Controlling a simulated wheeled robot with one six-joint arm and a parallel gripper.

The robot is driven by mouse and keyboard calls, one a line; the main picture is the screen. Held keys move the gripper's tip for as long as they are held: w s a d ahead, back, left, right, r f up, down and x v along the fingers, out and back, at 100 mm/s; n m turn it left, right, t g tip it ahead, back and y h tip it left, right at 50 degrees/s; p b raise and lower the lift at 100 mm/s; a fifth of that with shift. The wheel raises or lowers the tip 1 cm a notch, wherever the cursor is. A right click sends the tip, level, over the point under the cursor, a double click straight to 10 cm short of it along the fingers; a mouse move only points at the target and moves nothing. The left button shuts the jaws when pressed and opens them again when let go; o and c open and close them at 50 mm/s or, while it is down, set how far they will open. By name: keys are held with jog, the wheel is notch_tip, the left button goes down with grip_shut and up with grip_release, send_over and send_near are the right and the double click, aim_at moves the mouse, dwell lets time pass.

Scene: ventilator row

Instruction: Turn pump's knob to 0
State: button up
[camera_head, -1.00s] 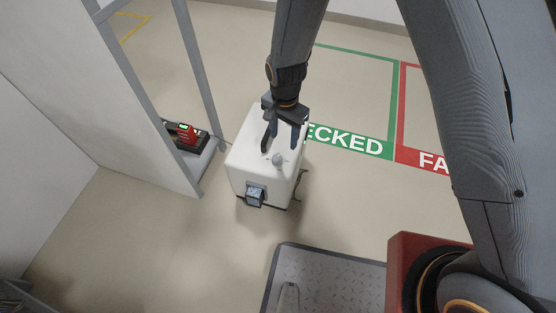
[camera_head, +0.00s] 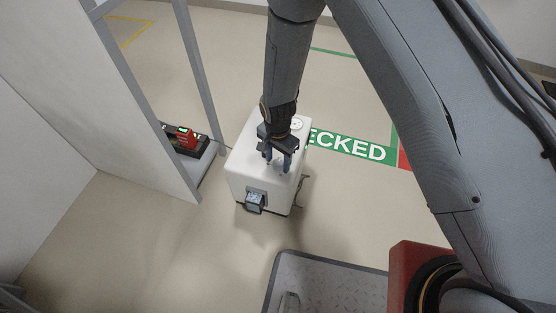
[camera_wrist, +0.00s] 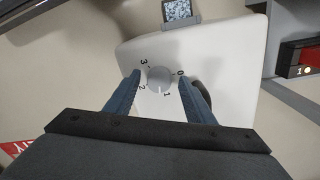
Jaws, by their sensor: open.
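The pump (camera_head: 245,162) is a white box standing on the floor in the head view; its white top also fills much of the wrist view (camera_wrist: 220,55). Its round grey knob (camera_wrist: 159,78) sits on the top face, with the numbers 0, 1, 2 and 3 around it. A small white mark on the knob's edge appears to point close to 1. My gripper (camera_wrist: 161,76) is open, with one blue finger on each side of the knob and gaps showing. In the head view my gripper (camera_head: 276,164) largely hides the knob.
A small screen (camera_head: 255,201) is on the pump's near side. A red device (camera_head: 186,138) sits on a low shelf to the left, beside a grey frame post and white panel. Green floor marking (camera_head: 345,147) lies to the right. A grey plate (camera_head: 325,268) is in front.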

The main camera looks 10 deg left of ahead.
jog(key=c, duration=1.1)
jog(key=shift+o, duration=0.2)
jog(key=shift+n, duration=0.4)
jog(key=n+p, duration=0.1)
jog(key=n, duration=0.3)
jog(key=shift+r+p, duration=0.1)
jog(key=shift+p, duration=0.3)
jog(key=n+p, duration=0.1)
jog(key=n, duration=0.4)
jog(key=shift+w, duration=0.1)
jog(key=n, duration=0.5)
jog(key=shift+n+p, duration=0.4)
jog(key=shift+a+n, duration=0.1)
jog(key=shift+n, duration=2.1)
